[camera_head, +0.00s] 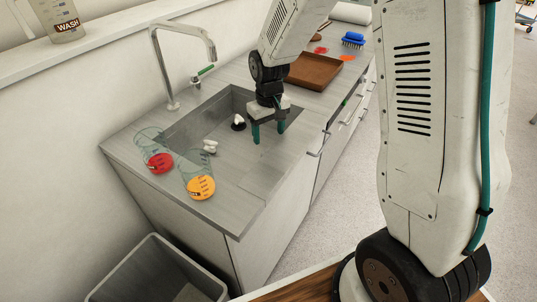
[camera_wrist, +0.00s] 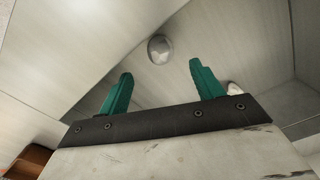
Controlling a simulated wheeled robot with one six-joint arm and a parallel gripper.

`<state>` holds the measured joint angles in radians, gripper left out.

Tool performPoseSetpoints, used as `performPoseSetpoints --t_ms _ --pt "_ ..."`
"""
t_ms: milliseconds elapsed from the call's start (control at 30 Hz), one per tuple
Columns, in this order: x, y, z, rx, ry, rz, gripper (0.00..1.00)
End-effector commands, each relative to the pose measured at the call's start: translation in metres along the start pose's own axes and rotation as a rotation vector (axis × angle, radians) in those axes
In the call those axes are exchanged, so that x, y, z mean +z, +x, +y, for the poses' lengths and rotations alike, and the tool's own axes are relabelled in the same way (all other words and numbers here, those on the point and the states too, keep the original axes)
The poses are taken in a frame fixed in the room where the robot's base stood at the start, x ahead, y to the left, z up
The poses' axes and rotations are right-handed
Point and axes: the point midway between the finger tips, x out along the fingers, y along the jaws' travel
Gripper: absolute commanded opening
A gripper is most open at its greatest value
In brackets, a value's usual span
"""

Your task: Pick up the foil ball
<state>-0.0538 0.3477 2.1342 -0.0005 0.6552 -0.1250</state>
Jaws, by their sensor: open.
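A white lump (camera_head: 210,146) and a black-and-white object (camera_head: 238,123) are nearby. A brown tray (camera_head: 315,72) lies behind.

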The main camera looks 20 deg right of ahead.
Motion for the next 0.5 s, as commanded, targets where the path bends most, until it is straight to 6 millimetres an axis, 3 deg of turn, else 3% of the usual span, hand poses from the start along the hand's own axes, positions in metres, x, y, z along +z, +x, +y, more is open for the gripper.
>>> performPoseSetpoints --t_ms 500 --pt "-0.006 0.067 0.0 -0.001 0.004 -0.008 0.66"
